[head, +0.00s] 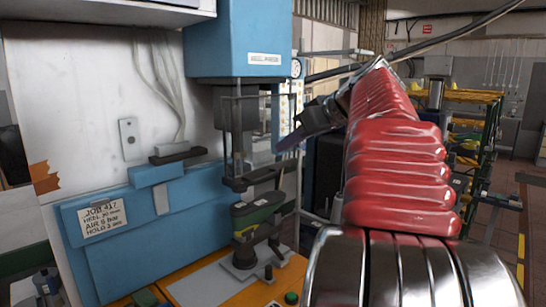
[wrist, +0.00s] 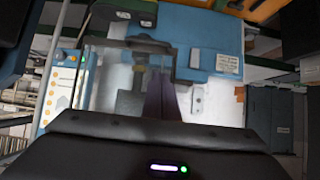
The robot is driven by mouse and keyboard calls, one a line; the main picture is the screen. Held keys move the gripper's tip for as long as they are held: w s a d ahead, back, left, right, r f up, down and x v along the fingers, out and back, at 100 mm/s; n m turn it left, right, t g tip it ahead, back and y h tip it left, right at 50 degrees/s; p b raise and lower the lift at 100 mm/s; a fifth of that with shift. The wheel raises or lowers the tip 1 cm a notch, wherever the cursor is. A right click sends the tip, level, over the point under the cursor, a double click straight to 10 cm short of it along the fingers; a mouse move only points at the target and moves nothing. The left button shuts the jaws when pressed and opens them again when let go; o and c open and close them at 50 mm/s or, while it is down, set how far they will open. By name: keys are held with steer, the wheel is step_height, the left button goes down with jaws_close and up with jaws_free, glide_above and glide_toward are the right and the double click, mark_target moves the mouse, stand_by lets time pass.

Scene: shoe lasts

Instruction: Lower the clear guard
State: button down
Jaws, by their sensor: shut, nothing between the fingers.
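The clear guard (head: 256,120) is a see-through panel in dark framing under the blue press head (head: 237,40). A dark bar (head: 250,180) runs along its lower end, above the green shoe last (head: 258,211). In the upside-down wrist view the clear guard (wrist: 104,80) shows left of my fingers. My gripper (head: 283,148) is to the right of the guard, at about its mid height in the head view. Its dark purple fingers (wrist: 162,98) are together and empty. I cannot tell how far they are from the guard panel.
The last stands on a dark post over an orange bench (head: 205,282) with a green button (head: 291,298). A job card (head: 102,219) is on the blue panel at left. A blue-framed panel with yellow dots (head: 291,105) stands just behind my gripper. Shelving (head: 480,130) is at the right.

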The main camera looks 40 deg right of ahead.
steer(key=s+f+x, duration=0.1)
steer(key=f+x, duration=0.1)
steer(key=x, duration=1)
steer(key=shift+s+f, duration=0.25)
